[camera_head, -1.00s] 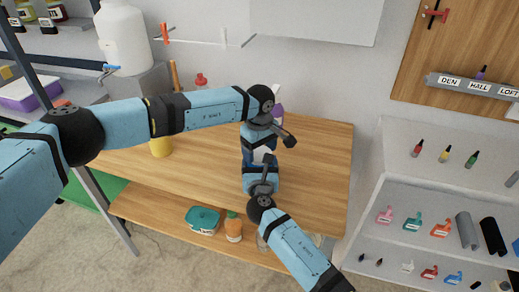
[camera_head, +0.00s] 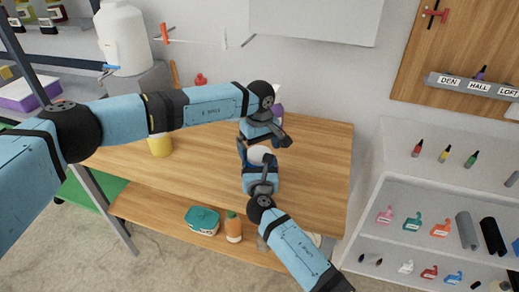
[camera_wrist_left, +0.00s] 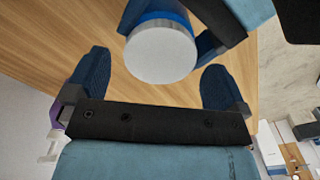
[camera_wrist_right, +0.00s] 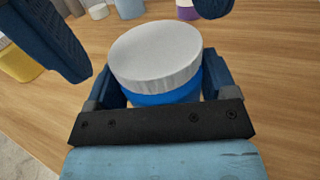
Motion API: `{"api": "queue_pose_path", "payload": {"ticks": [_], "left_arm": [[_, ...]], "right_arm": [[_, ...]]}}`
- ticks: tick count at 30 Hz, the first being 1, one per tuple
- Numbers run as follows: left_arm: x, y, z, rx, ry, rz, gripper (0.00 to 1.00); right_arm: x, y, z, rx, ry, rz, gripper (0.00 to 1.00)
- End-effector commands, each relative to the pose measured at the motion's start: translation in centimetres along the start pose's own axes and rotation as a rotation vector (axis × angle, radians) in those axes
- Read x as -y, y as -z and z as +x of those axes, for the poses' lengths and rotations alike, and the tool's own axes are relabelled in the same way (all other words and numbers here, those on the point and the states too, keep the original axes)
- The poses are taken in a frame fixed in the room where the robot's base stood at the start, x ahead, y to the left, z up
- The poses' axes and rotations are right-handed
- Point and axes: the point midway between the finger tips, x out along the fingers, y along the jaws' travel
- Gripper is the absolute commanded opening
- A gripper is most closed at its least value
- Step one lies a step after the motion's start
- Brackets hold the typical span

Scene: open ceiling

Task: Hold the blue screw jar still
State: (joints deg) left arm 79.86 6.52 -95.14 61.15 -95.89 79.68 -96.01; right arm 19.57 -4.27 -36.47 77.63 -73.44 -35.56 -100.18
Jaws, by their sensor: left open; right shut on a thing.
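The blue screw jar (camera_wrist_right: 160,97) has a wide white lid (camera_wrist_right: 155,55) and stands upright on the wooden table. My right gripper (camera_wrist_right: 160,85) is shut on its blue body, one finger on each side. In the head view the lid (camera_head: 262,155) shows between my two grippers, and most of the body is hidden. My left gripper (camera_head: 262,141) is open and empty just behind and above the lid. In the left wrist view its fingers (camera_wrist_left: 153,82) are spread wide, with the white lid (camera_wrist_left: 160,53) beyond them, apart from both.
A yellow container (camera_head: 160,145) stands on the table (camera_head: 315,165) at the left. A purple item (camera_head: 277,115) stands behind my left gripper. A lower shelf holds a teal tub (camera_head: 202,219) and an orange bottle (camera_head: 233,228). The table's right part is clear.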

Motion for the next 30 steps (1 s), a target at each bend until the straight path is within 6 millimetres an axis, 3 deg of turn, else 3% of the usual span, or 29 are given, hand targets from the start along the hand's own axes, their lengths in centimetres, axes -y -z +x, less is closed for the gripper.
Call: {"api": "queue_pose_path", "payload": {"ticks": [7, 20, 23, 30], "left_arm": [[0.0, 0.1, -3.2, -0.001, 0.000, -0.001, 1.00], [0.0, 0.0, -3.4, 0.000, 0.000, -0.052, 0.97], [0.0, 0.0, -3.6, 0.000, 0.000, -0.166, 0.97], [0.0, 0.0, -4.3, 0.000, -0.001, -0.656, 0.97]], "right_arm": [[0.0, 0.1, 0.0, -0.001, 0.000, 0.000, 0.12], [0.0, 0.1, 0.0, -0.001, 0.000, 0.000, 0.12], [0.0, 0.0, 0.0, -0.001, 0.000, 0.000, 0.12], [0.0, 0.0, 0.0, -0.001, 0.000, 0.000, 0.12]]}}
